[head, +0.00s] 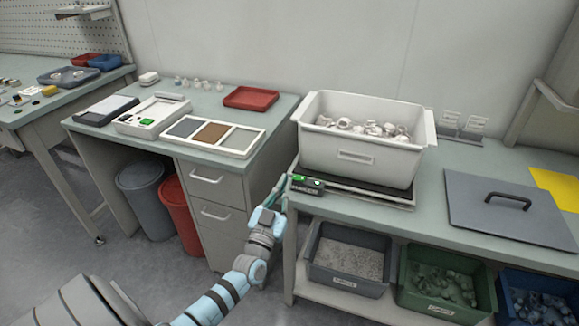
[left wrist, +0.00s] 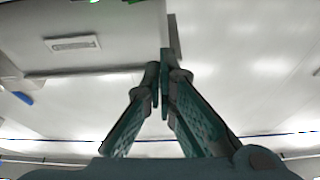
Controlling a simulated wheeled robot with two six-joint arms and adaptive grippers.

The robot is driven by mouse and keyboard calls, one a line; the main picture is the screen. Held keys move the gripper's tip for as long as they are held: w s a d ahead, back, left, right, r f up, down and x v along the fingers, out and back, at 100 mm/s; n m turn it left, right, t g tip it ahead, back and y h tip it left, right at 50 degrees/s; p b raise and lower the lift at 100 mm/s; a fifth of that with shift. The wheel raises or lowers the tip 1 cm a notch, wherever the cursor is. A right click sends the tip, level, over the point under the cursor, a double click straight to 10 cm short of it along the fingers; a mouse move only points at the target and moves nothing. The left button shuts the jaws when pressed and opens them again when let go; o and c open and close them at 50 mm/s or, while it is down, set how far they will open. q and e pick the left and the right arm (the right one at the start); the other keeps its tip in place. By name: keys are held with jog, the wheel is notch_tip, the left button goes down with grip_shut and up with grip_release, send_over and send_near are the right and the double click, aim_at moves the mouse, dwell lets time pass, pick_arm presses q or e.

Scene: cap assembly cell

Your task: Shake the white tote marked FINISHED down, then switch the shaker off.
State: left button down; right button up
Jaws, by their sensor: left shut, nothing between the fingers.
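The white tote (head: 362,171) stands upright on the dark plate of the shaker (head: 372,196), on the right bench. Small white parts lie in the tote, and its front label is too small to read. The shaker's control box (head: 316,188) at the left front corner shows green lights. My left gripper (head: 281,187) is just left of this box, beside the bench's left edge; I cannot tell whether it touches the box. In the left wrist view its fingers (left wrist: 161,75) are shut and empty, with a green light (left wrist: 94,1) at the top edge. My right gripper is out of view.
A lid with a black handle (head: 510,212) lies right of the tote. Bins (head: 347,279) stand on the shelf below. The left bench holds a sectioned tray (head: 248,139) and a red tray (head: 251,97). A gap separates the benches.

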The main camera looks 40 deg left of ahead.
pick_arm(q)
jog(key=v, duration=0.4)
jog(key=shift+w+d, duration=0.1)
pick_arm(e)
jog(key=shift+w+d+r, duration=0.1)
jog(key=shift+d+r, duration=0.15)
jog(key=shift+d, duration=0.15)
